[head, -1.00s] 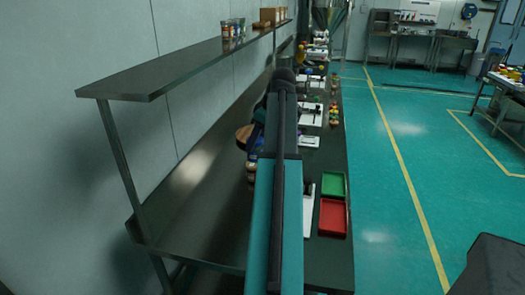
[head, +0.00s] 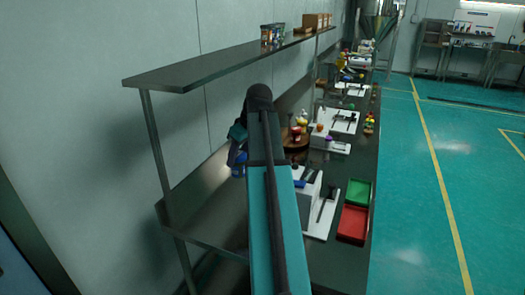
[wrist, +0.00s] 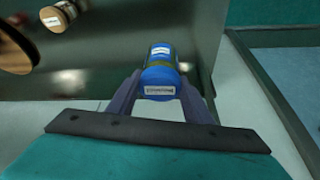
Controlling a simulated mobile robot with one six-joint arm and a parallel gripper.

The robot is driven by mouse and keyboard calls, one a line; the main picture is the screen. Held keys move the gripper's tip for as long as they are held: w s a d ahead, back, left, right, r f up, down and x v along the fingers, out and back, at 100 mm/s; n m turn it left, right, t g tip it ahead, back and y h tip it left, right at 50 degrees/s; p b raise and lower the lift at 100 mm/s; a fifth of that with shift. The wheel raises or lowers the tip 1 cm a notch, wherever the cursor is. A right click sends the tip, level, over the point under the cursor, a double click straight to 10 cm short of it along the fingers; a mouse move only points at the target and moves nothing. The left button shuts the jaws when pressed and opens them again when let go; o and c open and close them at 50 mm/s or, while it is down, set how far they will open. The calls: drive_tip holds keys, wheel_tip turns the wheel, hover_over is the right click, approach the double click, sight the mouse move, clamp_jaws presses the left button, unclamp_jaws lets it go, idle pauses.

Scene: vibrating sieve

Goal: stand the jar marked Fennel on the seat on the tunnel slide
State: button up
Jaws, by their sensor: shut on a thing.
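My gripper (wrist: 160,82) is shut on a blue jar (wrist: 162,56) with a dark band and a small white label. The label's writing is too small to read, so I cannot tell whether it says Fennel. In the head view, blue (head: 238,160) that looks like this jar shows beside my arm's far end, over the left part of the bench; the fingers are not clear there. Several white devices (head: 318,203) stand along the bench. I cannot tell which is the tunnel slide, and its seat is not distinguishable.
A round wooden stand (head: 295,138) with small items is on the bench. Another labelled jar (wrist: 57,17) shows at the wrist view's upper left. A green tray (head: 358,191) and a red tray (head: 353,224) lie near the right edge. A shelf (head: 190,70) overhangs the bench. The bench's near left is clear.

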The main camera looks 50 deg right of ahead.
drive_tip(key=w+a+f+b, duration=0.1)
drive_tip(key=w+a+f, duration=0.1)
drive_tip(key=a, duration=1.2)
drive_tip(key=w+a+f, duration=0.3)
drive_tip(key=w+a, duration=0.1)
drive_tip(key=a, duration=0.9)
drive_tip(key=w+a+f+b, duration=0.1)
drive_tip(key=w+a+f, duration=0.2)
drive_tip(key=a, duration=1.1)
drive_tip(key=shift+a+m+b, duration=0.3)
drive_tip(key=shift+a+m, duration=0.05)
drive_tip(key=shift+m, duration=0.05)
